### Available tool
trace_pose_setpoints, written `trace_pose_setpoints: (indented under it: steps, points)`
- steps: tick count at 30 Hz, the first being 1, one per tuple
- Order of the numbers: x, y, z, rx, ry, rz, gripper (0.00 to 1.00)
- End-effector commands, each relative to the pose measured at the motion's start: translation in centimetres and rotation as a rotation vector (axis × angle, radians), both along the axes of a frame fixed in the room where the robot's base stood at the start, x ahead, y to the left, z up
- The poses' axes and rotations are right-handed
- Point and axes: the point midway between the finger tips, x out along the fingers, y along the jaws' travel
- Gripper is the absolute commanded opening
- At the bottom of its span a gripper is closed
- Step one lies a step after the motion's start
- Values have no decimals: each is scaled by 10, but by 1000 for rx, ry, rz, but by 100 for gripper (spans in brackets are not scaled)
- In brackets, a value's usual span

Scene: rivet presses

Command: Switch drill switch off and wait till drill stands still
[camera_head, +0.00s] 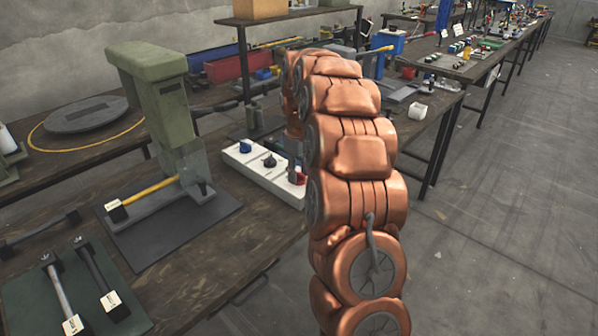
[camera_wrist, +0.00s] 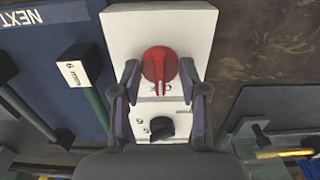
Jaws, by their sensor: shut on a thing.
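A red rotary knob (camera_wrist: 159,66) sits on a white panel (camera_wrist: 122,35) in the wrist view, its pointer ridge roughly along the panel's length. My gripper (camera_wrist: 160,85) has one finger on each side of it and is shut on it. A black knob (camera_wrist: 161,127) is on the same panel, just below the red one. In the head view a white switch box (camera_head: 240,158) carries several knobs, with a red one (camera_head: 297,177) at its right end. My copper arm hides my gripper there. The drill is not clearly seen, so I cannot tell whether it turns.
A green press (camera_head: 165,95) with a yellow lever stands left of the switch box. Hammers (camera_head: 98,280) lie on a green mat at lower left. In the wrist view, a blue mat (camera_wrist: 45,40) with tools lies left of the panel. The floor at right is clear.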

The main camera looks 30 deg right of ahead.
Motion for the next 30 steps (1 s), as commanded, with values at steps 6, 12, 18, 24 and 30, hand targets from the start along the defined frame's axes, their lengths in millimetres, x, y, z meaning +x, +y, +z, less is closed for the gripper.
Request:
trace_pose_setpoints:
  steps: [6,12,18,24,30]
  points:
    - [0,0,0,-1,0,0,49]
    - [0,0,0,-1,0,0,69]
    - [0,0,0,-1,0,0,69]
    - [1,0,6,-2,-1,-1,69]
    - [1,0,33,-2,-5,-1,69]
